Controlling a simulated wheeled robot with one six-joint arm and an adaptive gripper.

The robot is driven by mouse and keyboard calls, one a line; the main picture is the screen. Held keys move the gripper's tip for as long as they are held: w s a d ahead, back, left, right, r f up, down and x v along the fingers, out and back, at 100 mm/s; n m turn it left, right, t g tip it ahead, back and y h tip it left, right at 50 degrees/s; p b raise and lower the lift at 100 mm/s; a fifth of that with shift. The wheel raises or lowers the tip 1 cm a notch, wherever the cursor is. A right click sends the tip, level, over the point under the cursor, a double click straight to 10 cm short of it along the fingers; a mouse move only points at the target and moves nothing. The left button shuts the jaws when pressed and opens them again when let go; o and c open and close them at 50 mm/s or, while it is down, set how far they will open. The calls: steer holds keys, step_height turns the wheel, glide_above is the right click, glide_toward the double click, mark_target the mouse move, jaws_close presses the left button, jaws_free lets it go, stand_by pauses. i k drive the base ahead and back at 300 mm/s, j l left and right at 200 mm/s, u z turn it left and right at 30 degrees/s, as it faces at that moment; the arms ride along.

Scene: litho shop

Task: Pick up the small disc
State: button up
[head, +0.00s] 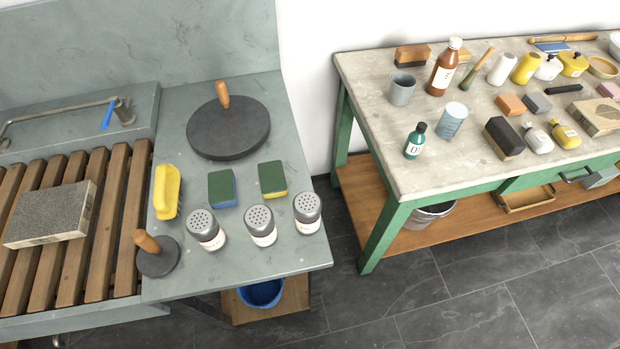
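The small disc (158,264) is dark grey and round, with an upright wooden knob handle (147,242). It lies flat near the front left of the grey stone counter (290,280), close to the wooden slats. A larger dark disc (228,137) with a similar wooden handle lies farther back on the same counter. My gripper is not in view.
Three shakers (261,226) stand in a row to the small disc's right. A yellow brush (166,192) and two sponges (222,189) lie behind it. A stone block (51,214) rests on the slats (95,270). A green-legged table (393,215) stands at right, crowded with bottles.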

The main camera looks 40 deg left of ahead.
mark_target(158, 256)
steer(key=u, duration=1.85)
